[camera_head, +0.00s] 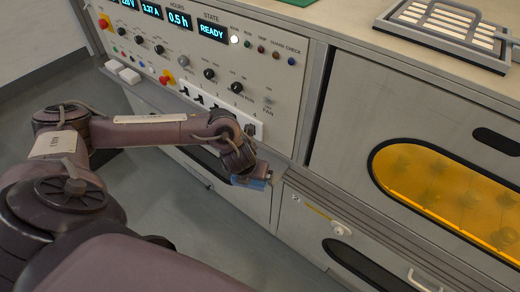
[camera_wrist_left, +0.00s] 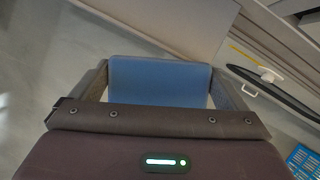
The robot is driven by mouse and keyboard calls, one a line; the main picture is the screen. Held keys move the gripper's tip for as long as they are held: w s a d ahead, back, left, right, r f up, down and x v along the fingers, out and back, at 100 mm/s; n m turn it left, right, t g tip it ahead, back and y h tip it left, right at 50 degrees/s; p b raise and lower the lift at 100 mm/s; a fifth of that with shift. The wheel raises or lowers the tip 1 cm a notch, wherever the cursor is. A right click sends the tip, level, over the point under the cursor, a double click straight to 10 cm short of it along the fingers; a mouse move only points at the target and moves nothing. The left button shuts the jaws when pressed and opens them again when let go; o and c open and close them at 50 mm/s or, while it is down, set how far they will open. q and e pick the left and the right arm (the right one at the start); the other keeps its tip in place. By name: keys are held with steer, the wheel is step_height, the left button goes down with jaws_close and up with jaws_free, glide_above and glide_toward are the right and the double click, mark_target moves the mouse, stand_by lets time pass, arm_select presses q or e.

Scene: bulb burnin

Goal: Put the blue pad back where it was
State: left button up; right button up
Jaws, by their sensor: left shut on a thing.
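The blue pad (camera_wrist_left: 160,80) is between the two fingers of my left gripper (camera_wrist_left: 160,88) in the left wrist view, which is shut on it. In the head view, my left gripper (camera_head: 256,178) holds the blue pad (camera_head: 250,183) beside the cabinet front, below the right end of the control panel. Much of the pad is hidden by the gripper there. It appears clear of the cabinet, though the gap is hard to judge. My right gripper is not in view.
The control panel (camera_head: 262,75) has knobs, red buttons and displays, one reading READY. White blocks (camera_head: 122,72) sit on a ledge at its left. An amber-windowed door (camera_head: 440,185) is at right, with a slotted tray (camera_head: 448,22) above. A blue crate (camera_wrist_left: 304,160) shows in the left wrist view.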

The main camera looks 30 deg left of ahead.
arm_select(q)
steer(key=w, duration=0.2)
steer(key=w+a, duration=0.1)
steer(key=w, duration=0.1)
steer(key=shift+w+a, duration=0.2)
steer(key=shift+w, duration=0.3)
steer(key=shift+w+a, duration=0.2)
steer(key=shift+w, duration=0.25)
steer(key=w, duration=0.2)
steer(key=shift+w+a+p, duration=0.3)
steer(key=shift+w+a, duration=0.1)
steer(key=shift+w+a+f, duration=0.1)
steer(key=shift+w, duration=0.15)
steer(key=shift+s+f, duration=0.1)
steer(key=shift+f, duration=0.25)
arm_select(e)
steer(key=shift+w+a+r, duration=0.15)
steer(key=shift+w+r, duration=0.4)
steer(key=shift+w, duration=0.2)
arm_select(q)
steer(key=o, duration=0.5)
steer(key=shift+r, duration=0.15)
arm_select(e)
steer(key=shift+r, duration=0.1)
